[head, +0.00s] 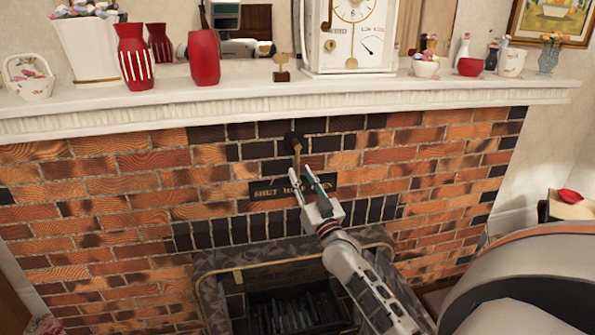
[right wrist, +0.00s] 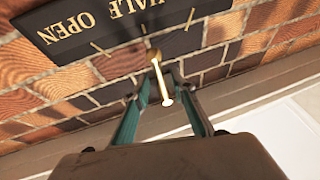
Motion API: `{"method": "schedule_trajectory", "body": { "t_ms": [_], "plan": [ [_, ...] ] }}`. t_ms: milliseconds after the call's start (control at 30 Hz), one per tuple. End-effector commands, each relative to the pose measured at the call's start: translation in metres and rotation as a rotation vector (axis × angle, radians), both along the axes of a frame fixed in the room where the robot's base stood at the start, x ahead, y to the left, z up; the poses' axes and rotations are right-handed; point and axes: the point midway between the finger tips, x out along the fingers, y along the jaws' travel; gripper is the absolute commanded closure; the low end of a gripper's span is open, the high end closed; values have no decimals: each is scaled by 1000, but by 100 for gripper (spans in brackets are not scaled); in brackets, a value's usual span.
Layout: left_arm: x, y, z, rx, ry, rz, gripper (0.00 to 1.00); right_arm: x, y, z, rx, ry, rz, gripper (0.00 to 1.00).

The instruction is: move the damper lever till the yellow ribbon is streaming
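The brass damper lever (head: 297,158) hangs from a dark mount on the brick wall. Below it is a dark plate (head: 262,191) lettered in gold, with SHUT at left and OPEN at right. My right gripper (head: 305,176) is at the lever's lower end, in front of the plate. In the right wrist view the lever (right wrist: 160,80), with a round knob, lies between the open fingers (right wrist: 159,75). A gap shows beside it; contact is unclear. I cannot make out a yellow ribbon for certain; a small brown block with a gold-coloured piece (head: 281,75) stands on the mantel. My left gripper is not directly visible.
The white mantel shelf (head: 210,98) above carries red vases (head: 204,58), a white clock (head: 352,45) and several small pots. The firebox with a grate (head: 295,310) is below. Open space lies before the bricks around the lever.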

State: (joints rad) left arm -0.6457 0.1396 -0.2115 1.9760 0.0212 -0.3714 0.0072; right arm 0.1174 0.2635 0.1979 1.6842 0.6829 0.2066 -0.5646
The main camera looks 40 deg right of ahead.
Motion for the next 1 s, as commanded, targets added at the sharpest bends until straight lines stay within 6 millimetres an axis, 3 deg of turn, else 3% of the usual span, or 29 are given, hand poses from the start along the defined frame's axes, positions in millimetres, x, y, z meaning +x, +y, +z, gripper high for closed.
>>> {"method": "schedule_trajectory", "body": {
  "t_ms": [200,567,667,1000],
  "plan": [
    [-1,1,-3,2,4,0,86,22,-6,8,-2,1,-1,75],
    [-1,1,-3,4,4,0,86,26,-7,10,-2,2,0,75],
    [-1,1,-3,4,4,0,86,26,-6,10,-2,2,0,100],
    [0,2,0,4,2,1,86,25,-8,11,-19,10,0,100]
  ]
}}
